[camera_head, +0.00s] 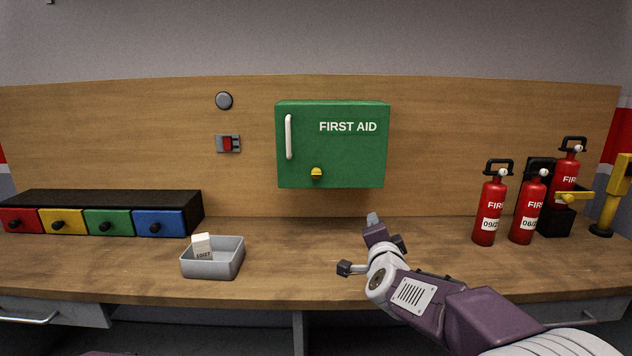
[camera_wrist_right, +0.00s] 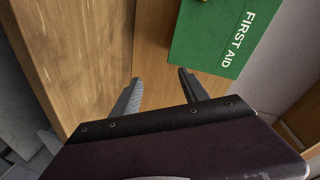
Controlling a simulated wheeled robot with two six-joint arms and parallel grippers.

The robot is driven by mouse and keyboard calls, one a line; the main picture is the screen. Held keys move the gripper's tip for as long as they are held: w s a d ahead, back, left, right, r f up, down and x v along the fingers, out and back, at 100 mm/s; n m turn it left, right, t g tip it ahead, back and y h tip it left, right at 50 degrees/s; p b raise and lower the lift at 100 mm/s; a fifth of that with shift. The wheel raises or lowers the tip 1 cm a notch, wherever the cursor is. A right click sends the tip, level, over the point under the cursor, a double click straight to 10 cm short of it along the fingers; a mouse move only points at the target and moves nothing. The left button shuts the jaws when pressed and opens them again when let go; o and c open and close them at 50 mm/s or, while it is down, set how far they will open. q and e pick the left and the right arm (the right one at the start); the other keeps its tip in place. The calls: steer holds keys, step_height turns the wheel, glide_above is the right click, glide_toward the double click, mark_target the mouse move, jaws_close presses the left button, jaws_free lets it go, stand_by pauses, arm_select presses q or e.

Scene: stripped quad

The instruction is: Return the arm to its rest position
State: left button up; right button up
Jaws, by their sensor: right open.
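My right arm comes in from the lower right of the head view. Its gripper (camera_head: 358,243) is over the workbench, in front of and below the green first aid cabinet (camera_head: 332,145). The right wrist view shows the same gripper (camera_wrist_right: 159,77) with its two grey fingers apart and nothing between them. The cabinet (camera_wrist_right: 216,38) shows beyond the fingers in that view, apart from them. My left gripper is not in view.
The workbench (camera_head: 290,265) is clear around the gripper. A grey tray (camera_head: 212,271) with a white block (camera_head: 201,246) stands left. Coloured drawers (camera_head: 110,222) are at far left. Red extinguishers (camera_head: 489,208) and a yellow stand (camera_head: 609,200) are at right.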

steer(key=s+d+f+n+g+y, duration=0.25)
steer(key=s+f+n+g, duration=1.1)
steer(key=s+f, duration=1.6)
step_height(320, 180, up, 13)
steer(key=s+g+p, duration=0.1)
steer(key=s+p, duration=0.1)
steer(key=p, duration=1.1)
steer(key=shift+s+d+r+n, duration=0.2)
steer(key=shift+s+d+n, duration=0.05)
steer(key=shift+n, duration=0.1)
